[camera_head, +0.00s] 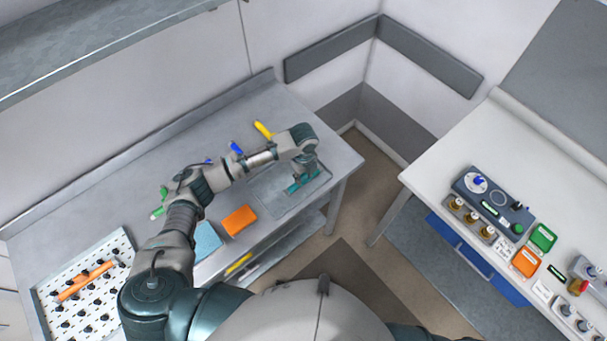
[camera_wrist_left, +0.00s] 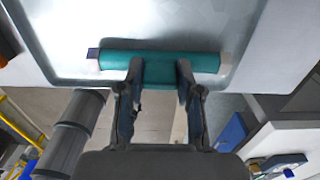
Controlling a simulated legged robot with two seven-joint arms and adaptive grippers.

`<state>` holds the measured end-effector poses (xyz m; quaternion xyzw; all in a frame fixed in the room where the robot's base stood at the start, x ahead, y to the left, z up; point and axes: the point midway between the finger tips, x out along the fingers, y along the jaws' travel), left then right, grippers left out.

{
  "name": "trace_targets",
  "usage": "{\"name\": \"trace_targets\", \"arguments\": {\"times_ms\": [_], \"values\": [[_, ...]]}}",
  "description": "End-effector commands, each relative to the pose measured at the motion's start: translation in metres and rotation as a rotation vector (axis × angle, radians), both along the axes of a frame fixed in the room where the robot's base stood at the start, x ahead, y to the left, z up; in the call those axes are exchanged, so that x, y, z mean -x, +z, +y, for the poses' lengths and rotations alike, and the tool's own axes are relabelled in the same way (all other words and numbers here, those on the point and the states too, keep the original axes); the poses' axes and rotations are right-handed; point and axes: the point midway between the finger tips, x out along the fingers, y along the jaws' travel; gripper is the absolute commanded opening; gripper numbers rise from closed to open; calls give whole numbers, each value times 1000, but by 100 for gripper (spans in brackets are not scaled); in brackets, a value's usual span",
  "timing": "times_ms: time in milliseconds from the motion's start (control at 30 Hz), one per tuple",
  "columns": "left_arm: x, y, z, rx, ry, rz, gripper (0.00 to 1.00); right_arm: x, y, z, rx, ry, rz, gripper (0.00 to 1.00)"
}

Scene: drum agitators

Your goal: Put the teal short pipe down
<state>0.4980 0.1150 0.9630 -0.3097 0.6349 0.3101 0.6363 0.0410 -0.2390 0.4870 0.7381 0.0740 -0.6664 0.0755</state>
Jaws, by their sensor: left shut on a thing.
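The teal short pipe (camera_head: 294,187) is at the far right end of the grey table, over a shallow grey tray (camera_head: 263,196). In the left wrist view the pipe (camera_wrist_left: 112,61) lies crosswise, with a dark blue left end. My left gripper (camera_head: 302,176) is shut around the pipe's middle; its two fingers also show in the left wrist view (camera_wrist_left: 160,72). Behind the pipe is the tray's pale metal floor (camera_wrist_left: 150,25). I cannot tell whether the pipe touches the tray. My right gripper is not in view.
An orange block (camera_head: 239,220) and a light blue block (camera_head: 206,241) lie left of the tray. A yellow item (camera_head: 263,130) lies behind it. A white perforated board (camera_head: 107,254) holds an orange pipe (camera_head: 87,281). A white bench (camera_head: 480,150) with devices stands right, across a floor gap.

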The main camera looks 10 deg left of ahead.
Motion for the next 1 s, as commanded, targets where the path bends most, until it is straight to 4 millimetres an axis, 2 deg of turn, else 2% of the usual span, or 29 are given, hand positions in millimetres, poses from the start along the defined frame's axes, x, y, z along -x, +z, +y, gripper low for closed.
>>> {"name": "trace_targets", "arguments": {"times_ms": [133, 333, 367, 433, 767, 867, 1000], "values": [[0, -4, 0, 1, 0, -1, 0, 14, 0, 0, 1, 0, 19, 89], [0, -6, 0, 0, 1, 0, 0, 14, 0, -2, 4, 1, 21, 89], [0, -6, 0, 0, 1, 0, 42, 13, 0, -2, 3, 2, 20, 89], [0, -6, 0, 0, 1, 0, 60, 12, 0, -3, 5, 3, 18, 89], [0, -4, 0, 1, 0, -1, 60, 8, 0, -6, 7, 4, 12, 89], [-1, 5, 0, 2, 0, -4, 60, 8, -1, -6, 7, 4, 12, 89], [-1, 31, -1, 3, 0, -5, 60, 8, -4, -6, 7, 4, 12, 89]]}}
